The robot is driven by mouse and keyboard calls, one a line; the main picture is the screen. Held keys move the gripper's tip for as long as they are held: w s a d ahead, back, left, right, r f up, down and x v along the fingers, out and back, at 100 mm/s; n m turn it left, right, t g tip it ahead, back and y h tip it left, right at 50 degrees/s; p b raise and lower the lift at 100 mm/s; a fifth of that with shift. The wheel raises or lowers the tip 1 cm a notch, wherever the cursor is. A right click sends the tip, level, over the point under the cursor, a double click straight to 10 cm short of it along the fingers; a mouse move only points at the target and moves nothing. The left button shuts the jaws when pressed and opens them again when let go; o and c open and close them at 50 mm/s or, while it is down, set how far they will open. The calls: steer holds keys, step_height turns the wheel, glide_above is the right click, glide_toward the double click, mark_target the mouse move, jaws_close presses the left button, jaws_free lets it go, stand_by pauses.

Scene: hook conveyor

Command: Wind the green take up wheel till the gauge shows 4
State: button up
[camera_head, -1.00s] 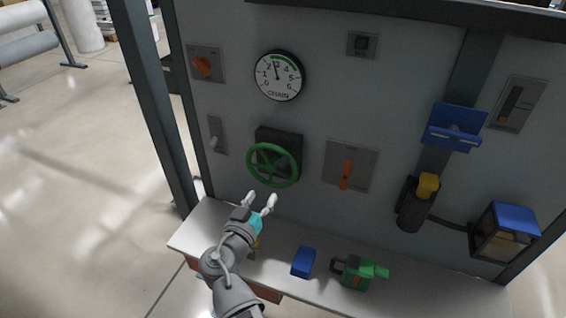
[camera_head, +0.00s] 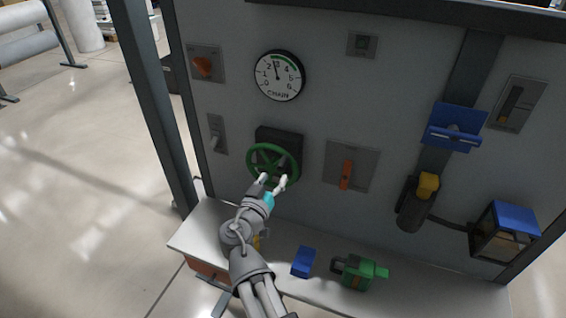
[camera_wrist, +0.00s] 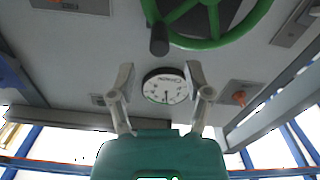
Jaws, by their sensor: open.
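The green take up wheel (camera_head: 273,165) is mounted on the grey panel, and its rim shows at the top of the wrist view (camera_wrist: 218,42). A dark handle (camera_wrist: 159,40) sticks out from its rim there. The round white gauge (camera_head: 279,76), marked CHAIN, is above the wheel; its needle points nearly straight up, between the 2 and the 4. The gauge also shows upside down in the wrist view (camera_wrist: 165,88). My gripper (camera_head: 272,182) is open and empty, its fingertips overlapping the wheel's lower rim in the head view. I cannot tell whether they touch it.
A shelf (camera_head: 200,238) below the panel carries a blue block (camera_head: 303,262) and a green and grey device (camera_head: 358,272). An orange knob (camera_head: 203,67), a lever switch (camera_head: 217,135) and an orange handle (camera_head: 346,175) flank the wheel. A blue bracket (camera_head: 455,127) is further right.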

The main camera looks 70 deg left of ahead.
mark_target(279, 169)
steer(key=x, duration=0.7)
steer(key=shift+a, duration=0.1)
jaws_close()
stand_by(0.3)
